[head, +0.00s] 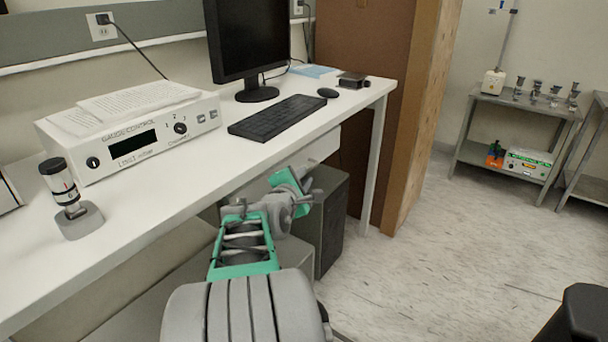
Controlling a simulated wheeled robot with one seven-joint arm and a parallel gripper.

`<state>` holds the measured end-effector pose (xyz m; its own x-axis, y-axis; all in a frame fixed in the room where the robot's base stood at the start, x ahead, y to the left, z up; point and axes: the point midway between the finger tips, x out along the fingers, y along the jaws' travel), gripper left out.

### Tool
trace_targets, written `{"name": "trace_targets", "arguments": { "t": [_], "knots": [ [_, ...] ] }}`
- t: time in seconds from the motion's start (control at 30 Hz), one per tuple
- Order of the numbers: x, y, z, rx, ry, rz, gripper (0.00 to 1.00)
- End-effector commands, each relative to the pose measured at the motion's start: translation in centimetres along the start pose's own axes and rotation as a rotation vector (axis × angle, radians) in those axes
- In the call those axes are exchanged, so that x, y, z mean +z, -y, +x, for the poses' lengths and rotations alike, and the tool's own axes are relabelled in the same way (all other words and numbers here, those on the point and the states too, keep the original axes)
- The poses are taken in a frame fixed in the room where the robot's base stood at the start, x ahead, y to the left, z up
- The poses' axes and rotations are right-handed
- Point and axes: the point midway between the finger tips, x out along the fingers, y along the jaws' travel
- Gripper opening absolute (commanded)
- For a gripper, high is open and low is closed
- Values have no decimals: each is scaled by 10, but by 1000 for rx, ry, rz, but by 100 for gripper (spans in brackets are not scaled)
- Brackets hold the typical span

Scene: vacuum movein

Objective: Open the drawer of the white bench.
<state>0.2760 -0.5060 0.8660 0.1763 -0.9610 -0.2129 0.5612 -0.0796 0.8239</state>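The white bench (150,215) runs from the lower left to the middle of the head view. A pale drawer front (326,143) shows under the bench top near its right end, partly hidden by my arm. I cannot tell if it stands out from the bench. My grey and green arm reaches up from the bottom middle. My gripper (308,172) is at its far end, close in the picture to the lower part of the drawer front. Its fingers are small and unclear, so touch and opening cannot be made out.
A dark computer case (330,215) stands under the bench behind my arm. A gauge controller (130,135), keyboard (277,117) and monitor (248,40) are on top. A brown cabinet (365,60) stands beyond the bench. The floor (430,260) to the right is mostly clear.

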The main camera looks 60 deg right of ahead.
Motion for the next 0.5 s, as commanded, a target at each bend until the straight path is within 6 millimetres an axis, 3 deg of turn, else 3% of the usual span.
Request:
{"name": "trace_targets", "arguments": {
  "t": [0.3,0.5],
  "knots": [
    [-3,1,58,-2,-4,2,18],
    [-2,0,68,-1,-4,3,18]
  ]
}}
